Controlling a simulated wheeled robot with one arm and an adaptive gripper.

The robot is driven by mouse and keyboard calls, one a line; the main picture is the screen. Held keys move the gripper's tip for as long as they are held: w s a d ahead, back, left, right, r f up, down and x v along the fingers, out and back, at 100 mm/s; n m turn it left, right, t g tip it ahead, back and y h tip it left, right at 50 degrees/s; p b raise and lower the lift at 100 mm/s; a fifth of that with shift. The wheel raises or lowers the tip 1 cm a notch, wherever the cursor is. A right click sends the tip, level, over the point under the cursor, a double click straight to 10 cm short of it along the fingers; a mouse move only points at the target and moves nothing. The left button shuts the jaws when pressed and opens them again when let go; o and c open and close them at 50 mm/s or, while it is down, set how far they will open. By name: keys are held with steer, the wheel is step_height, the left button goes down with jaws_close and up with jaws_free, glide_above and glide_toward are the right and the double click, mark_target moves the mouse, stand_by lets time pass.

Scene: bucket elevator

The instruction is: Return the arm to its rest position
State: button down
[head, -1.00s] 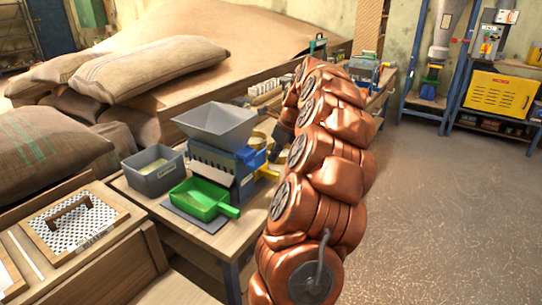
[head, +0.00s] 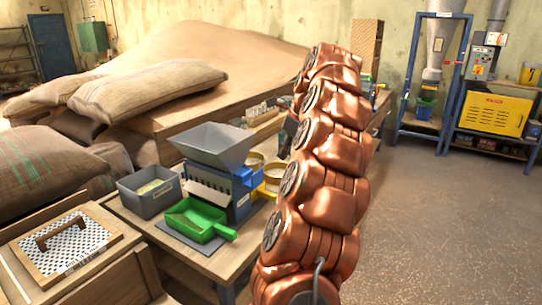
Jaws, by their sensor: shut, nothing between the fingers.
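My copper-coloured arm (head: 318,190) rises from the bottom centre, bent over at its top near the back of the bench. My gripper (head: 286,140) shows only as a dark part at the left of the arm's upper links, mostly hidden behind them. It is shut and holds nothing. It hangs above the bench, to the right of the yellow-rimmed round sieves.
The wooden bench (head: 185,262) holds a grey-and-blue hopper machine (head: 215,150), a green scoop tray (head: 198,220) and a grey bin (head: 150,192). Sacks (head: 150,88) lie at left. A yellow cabinet (head: 493,114) stands at back right. The floor (head: 430,220) at right is clear.

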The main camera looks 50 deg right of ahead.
steer(key=w+a+f+n+g+y+p, duration=0.1)
steer(key=a+n+g+p, duration=0.15)
steer(key=a+n, duration=2.1)
steer(key=s+a+f+n+g, duration=0.1)
steer(key=s+a+f, duration=0.1)
steer(key=s+a, duration=0.5)
steer(key=s+a+f+n+g, duration=0.1)
steer(key=s+a+f+n, duration=0.15)
steer(key=a, duration=0.85)
steer(key=s+a+f+n+g, duration=0.1)
steer(key=s+f+n, duration=0.2)
steer(key=s, duration=0.4)
steer(key=s+a+f+n+h, duration=0.1)
steer(key=s+a+f+n, duration=0.1)
steer(key=s+f+n, duration=0.2)
steer(key=shift+s+f+g+h+p, duration=0.3)
steer(key=shift+s+g+p, duration=0.1)
steer(key=shift+s, duration=1.2)
